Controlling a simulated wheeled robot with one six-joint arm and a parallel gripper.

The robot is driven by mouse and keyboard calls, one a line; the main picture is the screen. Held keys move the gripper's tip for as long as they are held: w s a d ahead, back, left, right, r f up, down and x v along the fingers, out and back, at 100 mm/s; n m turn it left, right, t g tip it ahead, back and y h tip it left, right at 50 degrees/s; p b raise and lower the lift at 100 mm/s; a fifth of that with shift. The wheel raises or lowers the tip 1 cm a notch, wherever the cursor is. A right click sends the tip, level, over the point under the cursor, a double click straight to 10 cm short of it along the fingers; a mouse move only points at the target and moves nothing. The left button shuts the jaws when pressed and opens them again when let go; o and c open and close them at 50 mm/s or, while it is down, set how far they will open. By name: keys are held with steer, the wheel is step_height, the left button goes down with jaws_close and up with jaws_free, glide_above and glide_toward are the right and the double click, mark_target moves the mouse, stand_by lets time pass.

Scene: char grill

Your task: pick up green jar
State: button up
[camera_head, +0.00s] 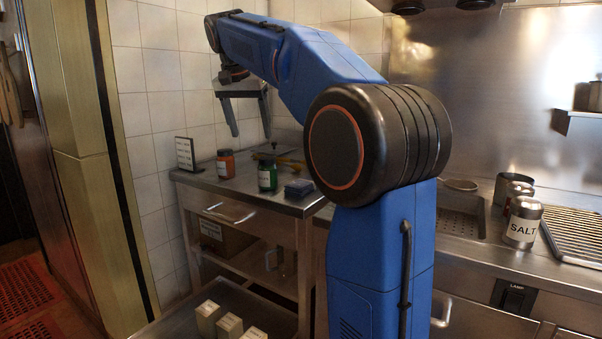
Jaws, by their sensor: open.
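The green jar (267,176) stands upright on the steel counter (235,194) at the left, near its front edge. It has a dark lid and a pale label. My gripper (250,138) is open and empty, pointing down from the end of my blue arm. It is above the counter, and in the picture its fingers hang above and slightly left of the green jar, apart from it. How far in depth they are from the jar I cannot tell.
An orange-red jar (225,164) stands left of the green jar. A small sign (185,154) is at the counter's left, and dark stacked boxes (298,189) sit at the right. A salt can (523,222) and a grill rack (578,236) are on the right worktop.

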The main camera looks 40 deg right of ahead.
mark_target(266, 159)
steer(key=shift+m, duration=0.3)
steer(key=d+x, duration=0.1)
steer(key=x, duration=0.7)
steer(key=d+r+x, duration=0.1)
steer(key=x, duration=0.3)
steer(key=shift+d, duration=0.25)
steer(key=shift+x, duration=2.9)
steer(key=shift+a, duration=0.2)
steer(key=c, duration=1.4)
